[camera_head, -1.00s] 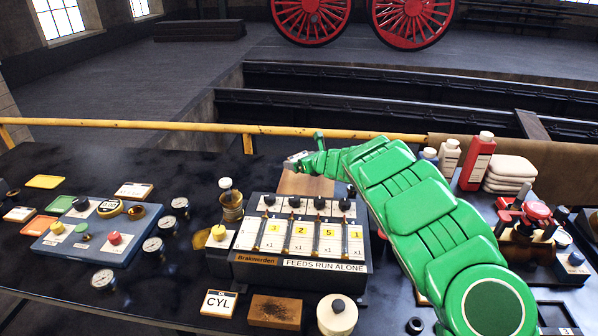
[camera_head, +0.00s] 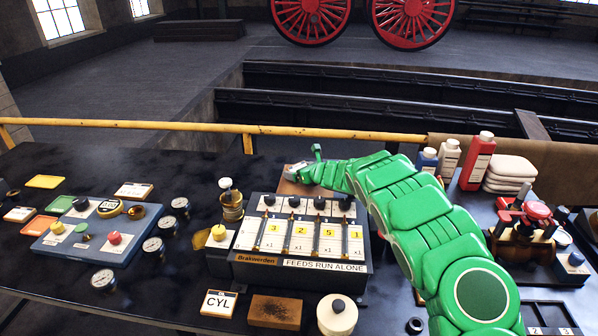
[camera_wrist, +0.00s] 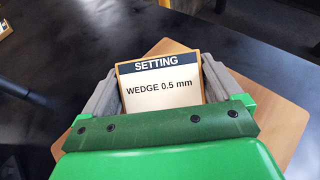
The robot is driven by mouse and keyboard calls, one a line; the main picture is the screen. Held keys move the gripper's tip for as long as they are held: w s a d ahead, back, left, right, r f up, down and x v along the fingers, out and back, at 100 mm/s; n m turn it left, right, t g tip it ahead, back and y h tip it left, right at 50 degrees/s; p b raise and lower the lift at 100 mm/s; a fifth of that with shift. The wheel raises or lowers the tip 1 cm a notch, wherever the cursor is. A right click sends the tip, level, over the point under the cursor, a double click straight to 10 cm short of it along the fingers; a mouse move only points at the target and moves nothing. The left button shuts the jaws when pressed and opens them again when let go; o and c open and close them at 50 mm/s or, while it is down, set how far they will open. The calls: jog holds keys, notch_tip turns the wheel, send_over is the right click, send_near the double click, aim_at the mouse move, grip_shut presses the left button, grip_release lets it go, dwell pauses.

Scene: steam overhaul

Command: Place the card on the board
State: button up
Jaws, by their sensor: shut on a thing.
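The card (camera_wrist: 160,82) is a small tan-edged tile with a dark "SETTING" band and the words "WEDGE 0.5 mm". My gripper (camera_wrist: 160,92) is shut on it, with a grey finger at each side. The plain wooden board (camera_wrist: 268,108) lies under the card in the wrist view, turned at an angle to it. I cannot tell whether the card touches the board. In the head view the board (camera_head: 291,187) shows behind the feed box, partly covered by my green arm. My gripper is small and partly hidden there.
The feed box (camera_head: 300,268) with several knobs stands just in front of the board. A brass spring-like cup (camera_head: 232,208) is to its left. Bottles (camera_head: 477,160) and folded cloths (camera_head: 510,172) stand at the right. A yellow rail (camera_head: 200,127) runs along the back edge.

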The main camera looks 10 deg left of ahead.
jog(key=shift+f, duration=0.1)
jog(key=o, duration=0.9)
jog(key=shift+c, duration=0.2)
jog(key=shift+s+d+r, duration=0.3)
jog(key=shift+v, duration=5.55)
jog(key=shift+w, duration=0.1)
